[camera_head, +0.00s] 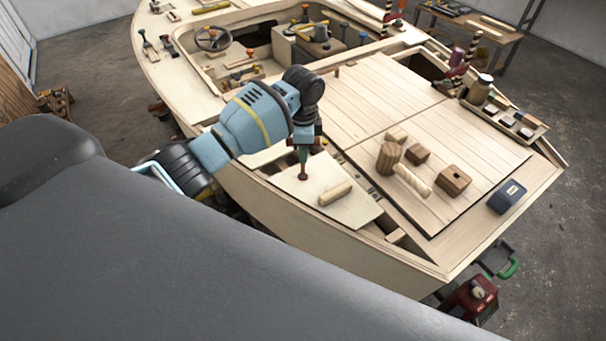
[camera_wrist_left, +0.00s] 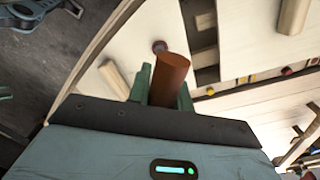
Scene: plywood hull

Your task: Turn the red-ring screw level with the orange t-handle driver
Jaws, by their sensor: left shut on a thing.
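My left gripper (camera_head: 303,152) is above the pale corner panel of the hull's deck. It is shut on a reddish-orange cylindrical handle, which I take for the t-handle driver (camera_wrist_left: 170,78); it stands between the green fingers in the left wrist view. A small round reddish-brown head (camera_wrist_left: 159,46), perhaps the red-ring screw, shows on the pale panel just past the handle's end. In the head view a reddish-brown end (camera_head: 303,177) shows below the fingers at the panel; I cannot tell driver tip from screw. Any slot and its angle are hidden. My right gripper is out of view.
A wooden dowel (camera_head: 335,193) lies on the panel close to the gripper; it also shows in the left wrist view (camera_wrist_left: 113,80).

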